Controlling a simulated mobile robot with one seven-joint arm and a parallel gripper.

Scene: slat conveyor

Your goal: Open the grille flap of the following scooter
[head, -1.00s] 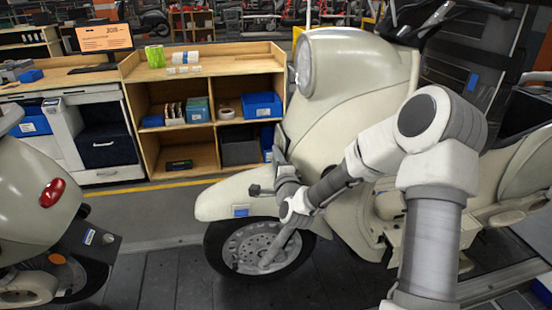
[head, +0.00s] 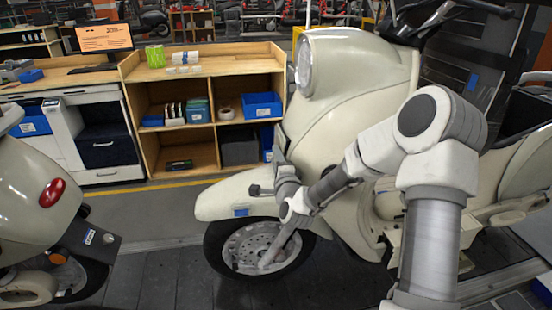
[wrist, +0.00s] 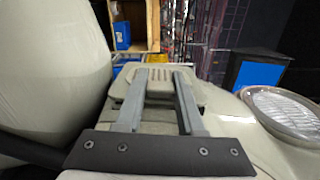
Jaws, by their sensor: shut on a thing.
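The following scooter (head: 345,100) is cream and stands at the right in the head view, its headlight at the top and its front wheel below. My arm reaches across its front, and my gripper (head: 257,190) is at the front of its body, above the front fender. In the wrist view my gripper (wrist: 161,72) has its two grey fingers against the pale slotted grille flap (wrist: 160,75), and is shut on it. The scooter's round headlight (wrist: 285,112) shows at the right there. The flap is hidden in the head view, and I cannot tell how far it stands open.
Another cream scooter (head: 30,190) with a red tail light stands at the left. A wooden shelf unit (head: 205,68) with blue bins is behind. Dark slatted floor (head: 160,275) lies free between the scooters. The front fender (wrist: 55,60) fills the wrist view's left.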

